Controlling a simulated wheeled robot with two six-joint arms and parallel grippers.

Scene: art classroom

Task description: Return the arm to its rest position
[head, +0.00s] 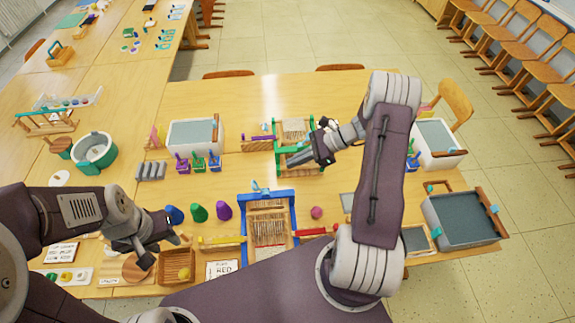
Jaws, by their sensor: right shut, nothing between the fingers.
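My right arm (383,170) rises from the lower right and bends over the table (350,100). Its gripper (328,158) is shut and empty, above or beside a small green-framed loom (297,153) near the table's middle; whether it touches the loom I cannot tell. My left arm (75,215) comes in from the left. Its gripper (163,250) is low over the near left part of the table, fingers apart, with nothing seen between them.
A blue-framed loom (268,222) stands near the front middle. Blue, green and purple egg-shaped pieces (199,213) stand left of it. Grey-filled trays stand at the back (193,134) and right (463,217). A teal-rimmed tub (94,151) is at left. Chairs (525,50) line the right wall.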

